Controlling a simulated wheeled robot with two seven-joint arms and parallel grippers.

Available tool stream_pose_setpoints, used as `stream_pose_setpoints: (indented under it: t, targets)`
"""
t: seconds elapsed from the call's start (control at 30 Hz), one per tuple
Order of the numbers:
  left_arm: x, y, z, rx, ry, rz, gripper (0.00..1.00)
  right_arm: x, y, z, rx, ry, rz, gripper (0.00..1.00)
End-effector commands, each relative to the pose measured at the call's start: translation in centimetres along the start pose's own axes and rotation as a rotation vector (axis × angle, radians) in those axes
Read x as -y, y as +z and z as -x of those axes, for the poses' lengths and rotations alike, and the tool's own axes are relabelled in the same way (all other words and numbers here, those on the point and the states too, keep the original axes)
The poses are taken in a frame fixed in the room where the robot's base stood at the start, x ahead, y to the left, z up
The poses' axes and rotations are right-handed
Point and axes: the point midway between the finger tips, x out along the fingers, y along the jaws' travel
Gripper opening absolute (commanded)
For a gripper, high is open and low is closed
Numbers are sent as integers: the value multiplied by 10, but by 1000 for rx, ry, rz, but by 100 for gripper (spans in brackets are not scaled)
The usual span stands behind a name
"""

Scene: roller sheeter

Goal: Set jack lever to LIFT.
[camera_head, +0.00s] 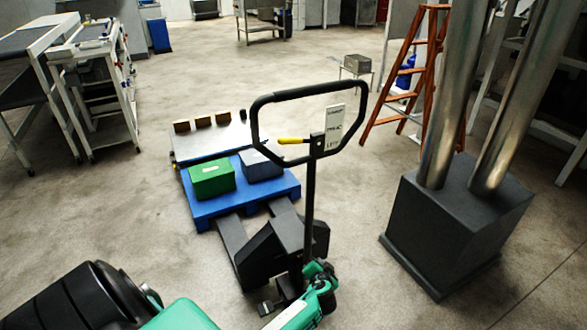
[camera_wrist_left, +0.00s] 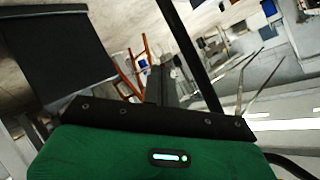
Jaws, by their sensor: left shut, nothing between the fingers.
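The pallet jack's handle (camera_head: 310,92) is a black loop on an upright post. A small lever with a yellow grip (camera_head: 292,141) sticks out to the left from a black mount inside the loop. It looks about level. A white label (camera_head: 334,128) beside it carries small words; the bottom one reads as LIFT. I cannot tell which setting the lever marks. My left gripper (camera_head: 320,272) is low beside the post, below the loop and apart from the lever. In the left wrist view its fingers (camera_wrist_left: 161,84) are together and empty. My right gripper is not in view.
The jack's forks reach under a blue pallet (camera_head: 205,208) with a green box (camera_head: 212,177) and a dark box (camera_head: 262,164). A dark block with metal pipes (camera_head: 455,215) stands at right. An orange ladder (camera_head: 408,75) is behind. Open floor lies left.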

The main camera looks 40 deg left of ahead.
Motion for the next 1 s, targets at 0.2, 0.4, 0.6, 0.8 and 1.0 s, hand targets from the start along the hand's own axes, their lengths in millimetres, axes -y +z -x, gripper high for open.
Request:
stream_pose_setpoints:
  t: [0.2, 0.4, 0.6, 0.8, 1.0]
  targets:
    - [162, -175, 42, -272, -431, 226, 0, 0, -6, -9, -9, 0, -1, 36]
    - [262, -241, 109, -435, -704, 406, 0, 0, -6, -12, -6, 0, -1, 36]
    - [293, -256, 130, -481, -784, 459, 0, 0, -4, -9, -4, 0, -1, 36]
    - [317, -266, 113, -481, -783, 454, 0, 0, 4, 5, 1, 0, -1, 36]
    - [351, -276, 86, -480, -782, 453, 0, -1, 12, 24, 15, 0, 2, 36]
